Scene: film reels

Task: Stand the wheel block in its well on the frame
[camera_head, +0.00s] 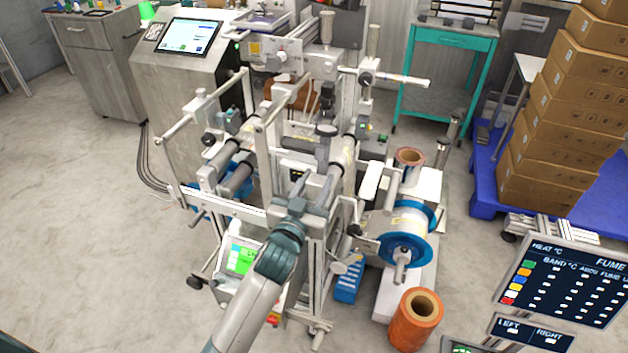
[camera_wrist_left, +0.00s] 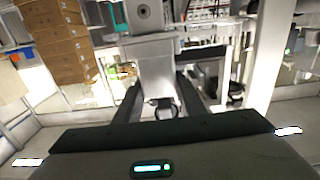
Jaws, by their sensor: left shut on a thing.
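My left gripper (camera_head: 313,184) reaches in over the front of the white machine frame (camera_head: 228,206). Its jaws are shut on a grey block, which I take to be the wheel block (camera_head: 324,154). The block has a dark round top and stands roughly upright beside the frame's rollers. In the left wrist view, the wheel block (camera_wrist_left: 156,66) sits between the two dark fingers of the gripper (camera_wrist_left: 158,92), with a round hole or wheel face near the top edge. I cannot make out the well, or whether the block touches the frame. My right gripper is not in view.
A large blue-flanged reel (camera_head: 406,240) is mounted to the right of the frame. A copper-coloured roll (camera_head: 415,318) stands on the floor in front of it. Stacked cartons (camera_head: 560,125) are at the right. A touchscreen console (camera_head: 190,38) stands behind left. The left floor is clear.

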